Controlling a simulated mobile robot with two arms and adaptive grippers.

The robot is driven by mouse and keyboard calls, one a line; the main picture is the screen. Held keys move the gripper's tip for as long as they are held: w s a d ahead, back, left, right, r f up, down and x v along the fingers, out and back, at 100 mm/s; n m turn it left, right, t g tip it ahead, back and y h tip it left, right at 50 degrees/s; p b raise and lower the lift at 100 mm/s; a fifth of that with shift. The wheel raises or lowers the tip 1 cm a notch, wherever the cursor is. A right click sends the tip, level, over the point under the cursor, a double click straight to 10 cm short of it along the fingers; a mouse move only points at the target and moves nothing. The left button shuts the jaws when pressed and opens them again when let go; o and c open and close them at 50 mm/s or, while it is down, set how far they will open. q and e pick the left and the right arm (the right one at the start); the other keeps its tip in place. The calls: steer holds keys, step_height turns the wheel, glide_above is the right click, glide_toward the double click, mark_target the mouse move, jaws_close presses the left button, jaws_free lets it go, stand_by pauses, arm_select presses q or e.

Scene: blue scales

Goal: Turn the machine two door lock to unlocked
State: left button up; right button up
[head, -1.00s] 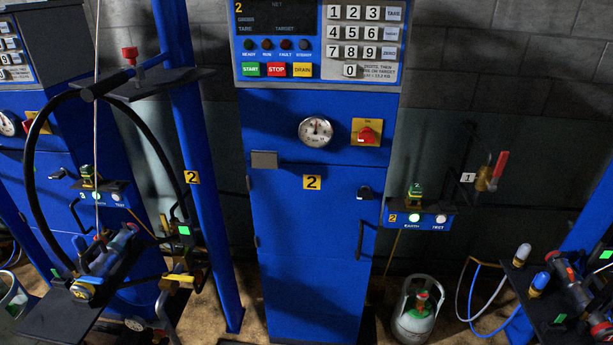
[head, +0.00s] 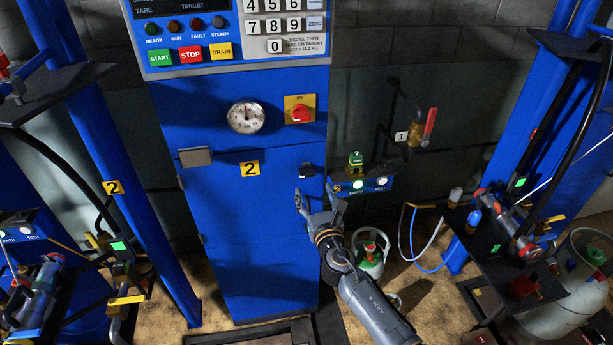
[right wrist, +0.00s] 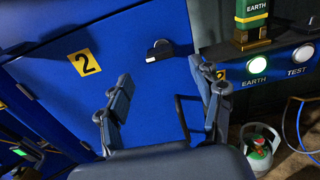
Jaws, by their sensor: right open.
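The machine two door (head: 235,215) is blue, shut, and carries a yellow "2" label. Its lock (head: 308,170) is a small dark fitting at the door's upper right edge. In the right wrist view the lock (right wrist: 160,50) shows as a dark knob above and beyond my fingers. My right gripper (head: 318,198) is open and empty, just below the lock and apart from it; in the right wrist view its two fingers (right wrist: 162,95) stand spread. The dark door handle (right wrist: 183,118) shows between the fingers. My left gripper is not in view.
A red rotary switch (head: 301,114) and a gauge (head: 246,117) sit above the door. The earth/test box (head: 365,186) juts out right of the lock. A gas cylinder (head: 371,255) stands on the floor. A black shelf (head: 490,240) is at right.

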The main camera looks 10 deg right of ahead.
mark_target(308, 175)
steer(key=w+b, duration=0.1)
steer(key=w, duration=0.5)
steer(key=shift+w+f, duration=0.15)
steer(key=shift+w, duration=0.05)
steer(key=shift+w+b, duration=0.4)
steer(key=shift+w, duration=0.3)
steer(key=shift+c, duration=0.4)
steer(key=c, duration=1.1)
